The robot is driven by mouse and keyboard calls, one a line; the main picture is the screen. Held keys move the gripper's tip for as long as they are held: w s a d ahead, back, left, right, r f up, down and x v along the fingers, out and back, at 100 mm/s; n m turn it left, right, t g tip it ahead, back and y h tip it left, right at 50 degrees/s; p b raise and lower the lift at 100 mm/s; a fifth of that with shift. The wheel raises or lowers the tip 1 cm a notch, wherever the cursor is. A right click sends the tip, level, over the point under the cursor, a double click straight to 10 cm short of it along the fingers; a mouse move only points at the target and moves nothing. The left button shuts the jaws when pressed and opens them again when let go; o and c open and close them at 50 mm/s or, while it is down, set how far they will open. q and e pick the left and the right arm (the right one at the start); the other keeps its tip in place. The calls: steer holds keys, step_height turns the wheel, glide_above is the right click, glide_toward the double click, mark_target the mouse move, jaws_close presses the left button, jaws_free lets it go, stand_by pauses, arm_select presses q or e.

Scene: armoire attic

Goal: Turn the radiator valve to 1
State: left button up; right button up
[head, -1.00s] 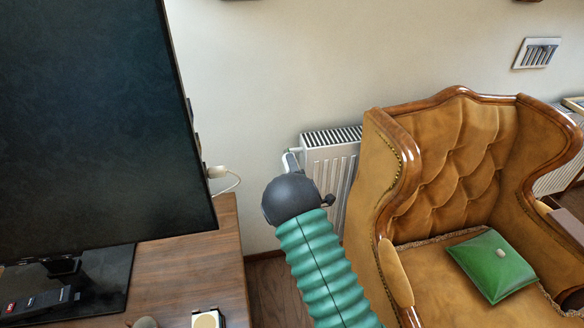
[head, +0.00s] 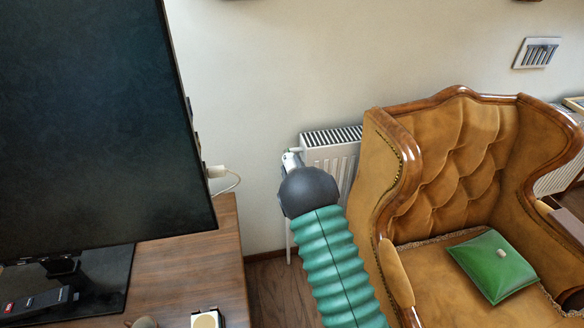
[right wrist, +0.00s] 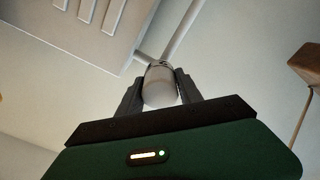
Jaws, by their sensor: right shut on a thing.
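The white radiator (head: 328,150) stands against the wall, partly behind the armchair. Its white valve (head: 290,162) shows at the radiator's upper left corner, just above my dark wrist. In the right wrist view the rounded valve head (right wrist: 160,88) sits between the two dark fingers of my right gripper (right wrist: 160,78), which are shut on its sides. A pipe runs on from behind the valve. In the head view my green arm and dark wrist hide the fingers and the lower valve. The number markings cannot be read. My left gripper is not in view.
A brown tufted armchair (head: 455,150) with a green cushion (head: 493,266) stands close on the right. A wooden desk (head: 185,270) with a large dark screen (head: 90,120) is on the left. A narrow gap of floor (head: 275,285) lies between them.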

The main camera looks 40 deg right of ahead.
steer(key=m, duration=1.3)
steer(key=shift+f+b, duration=0.1)
steer(key=shift+b, duration=0.25)
steer(key=shift+m, duration=0.3)
steer(key=o, duration=1.4)
steer(key=shift+c, duration=0.2)
steer(key=p+v, duration=0.2)
steer(key=v, duration=1.4)
steer(key=shift+s+p, duration=0.35)
steer(key=shift+s, duration=0.05)
steer(key=shift+a, duration=0.15)
